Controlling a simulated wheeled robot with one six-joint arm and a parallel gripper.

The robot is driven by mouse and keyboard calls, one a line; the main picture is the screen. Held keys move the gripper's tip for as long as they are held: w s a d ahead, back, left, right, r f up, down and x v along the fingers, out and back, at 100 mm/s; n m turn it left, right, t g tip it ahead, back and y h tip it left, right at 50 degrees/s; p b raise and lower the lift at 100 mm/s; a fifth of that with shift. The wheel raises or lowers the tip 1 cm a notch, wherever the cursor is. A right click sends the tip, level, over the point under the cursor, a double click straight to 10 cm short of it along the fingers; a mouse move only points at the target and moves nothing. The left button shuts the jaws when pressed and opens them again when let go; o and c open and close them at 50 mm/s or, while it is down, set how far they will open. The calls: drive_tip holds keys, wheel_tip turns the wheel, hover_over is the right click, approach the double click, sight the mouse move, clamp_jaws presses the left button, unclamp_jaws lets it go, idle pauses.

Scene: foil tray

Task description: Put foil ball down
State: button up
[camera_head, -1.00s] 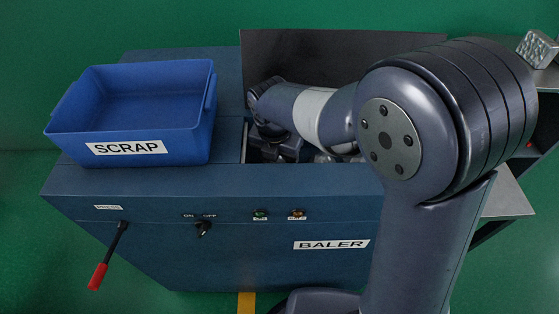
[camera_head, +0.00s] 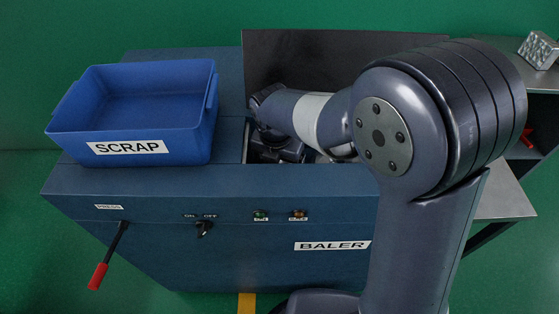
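My gripper (camera_head: 283,152) points down into the open chamber of the blue baler (camera_head: 270,215). Its fingers are hidden below the chamber's front edge, so I cannot see whether they are open or shut. No foil ball can be made out. A little silvery material (camera_head: 322,158) shows low in the chamber to the right of the gripper, mostly hidden by my arm and the front wall; I cannot tell what it is.
The blue SCRAP bin (camera_head: 190,140) stands on the baler's left top and looks empty. A black raised lid (camera_head: 330,60) stands behind the chamber. A red-handled lever (camera_head: 98,275) hangs at the front left. A shiny metallic block (camera_head: 538,50) sits on the right shelf.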

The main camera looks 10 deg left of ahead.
wheel_tip(320, 180, up, 12)
drive_tip(key=s+p, duration=0.1)
drive_tip(key=shift+s+a, duration=0.15)
drive_tip(key=shift+s, duration=0.2)
drive_tip(key=shift+c, duration=0.2)
idle(0.9)
